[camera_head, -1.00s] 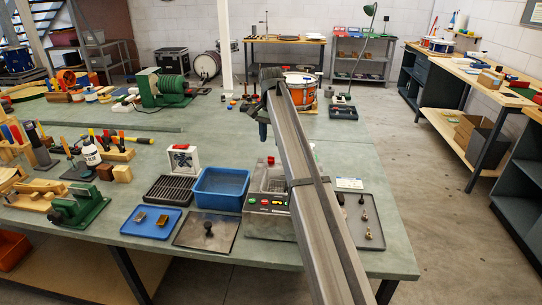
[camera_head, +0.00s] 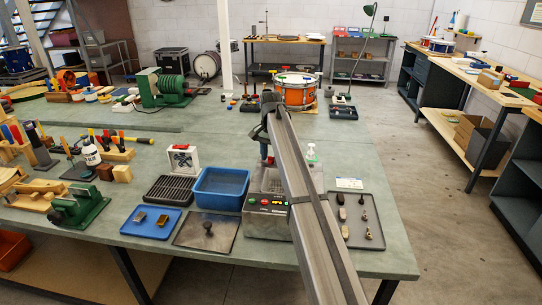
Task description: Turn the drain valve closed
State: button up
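A steel tank unit (camera_head: 253,222) stands near the bench's front edge, with lit buttons and a small display on its front panel. My arm crosses in front of its right part. My gripper (camera_head: 265,158) points down over the tank's back edge, small and dark. I cannot tell whether its fingers are open or shut, or whether they touch anything. A small red part shows close beside the gripper's end; I cannot tell if it is the drain valve's handle. No drain valve can be made out clearly, and part of the unit is hidden by my arm.
A blue bin (camera_head: 221,204) and a black rack (camera_head: 168,196) stand left of the tank. A dark plate with a knob (camera_head: 206,236) and a blue tray (camera_head: 134,229) lie in front of them. A grey tray (camera_head: 377,241) with small parts is at right. An orange drum (camera_head: 296,92) stands behind.

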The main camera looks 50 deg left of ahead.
grip_shut()
dwell(0.4)
jog(key=n, duration=0.9)
jog(key=shift+n, duration=0.3)
jog(key=n, duration=0.4)
jog(key=shift+n, duration=2.1)
